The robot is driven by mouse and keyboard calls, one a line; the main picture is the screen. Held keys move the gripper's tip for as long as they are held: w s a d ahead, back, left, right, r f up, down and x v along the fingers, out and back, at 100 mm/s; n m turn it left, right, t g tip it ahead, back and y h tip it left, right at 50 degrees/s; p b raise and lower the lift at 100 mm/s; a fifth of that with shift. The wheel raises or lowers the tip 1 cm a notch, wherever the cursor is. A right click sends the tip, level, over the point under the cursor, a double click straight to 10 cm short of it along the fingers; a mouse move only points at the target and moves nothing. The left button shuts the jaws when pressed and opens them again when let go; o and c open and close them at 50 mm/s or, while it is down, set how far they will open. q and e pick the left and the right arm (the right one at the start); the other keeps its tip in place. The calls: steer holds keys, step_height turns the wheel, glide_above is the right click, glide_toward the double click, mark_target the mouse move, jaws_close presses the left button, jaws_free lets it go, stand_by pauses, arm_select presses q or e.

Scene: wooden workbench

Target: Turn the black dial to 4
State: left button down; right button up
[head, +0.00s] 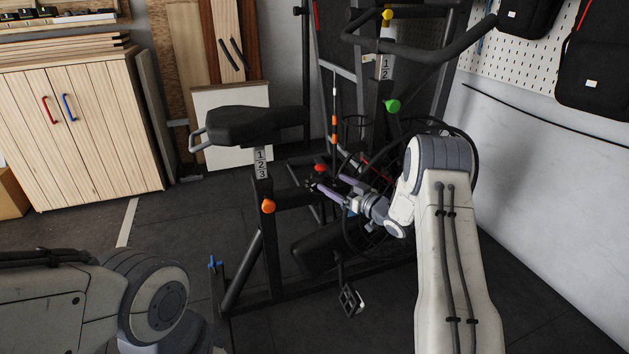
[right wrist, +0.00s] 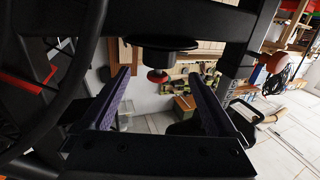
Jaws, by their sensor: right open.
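The black dial (right wrist: 170,43) shows in the right wrist view as a dark disc against the bike's black frame, with a red knob (right wrist: 157,76) on it. In the head view the red knob (head: 320,168) sits on the frame tube, near the fingertips; the dial's numbers cannot be read. My right gripper (head: 329,183) is open, its two purple fingers pointing at the knob. In the right wrist view the knob lies between the fingertips of the gripper (right wrist: 160,75), with gaps on both sides; contact is not visible. My left gripper is out of view.
The exercise bike's black seat (head: 255,123) stands left of the dial, with an orange knob (head: 268,206) on its post. A green knob (head: 393,106) and the handlebar (head: 440,52) are above my right arm. A wooden cabinet (head: 90,125) stands at the left.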

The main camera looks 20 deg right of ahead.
mark_target(315, 172)
steer(key=shift+d+f, duration=0.2)
steer(key=shift+f, duration=0.05)
steer(key=shift+w+a, duration=0.15)
steer(key=shift+w, duration=0.15)
steer(key=b+x, duration=0.3)
steer(key=x, duration=0.5)
steer(key=shift+w+a+r, duration=0.1)
steer(key=shift+w+a, duration=0.05)
steer(key=shift+a, duration=0.05)
steer(key=shift+w+a+r, duration=0.1)
steer(key=shift+w+a, duration=0.1)
steer(key=shift+w, duration=0.35)
steer(key=c, duration=1.4)
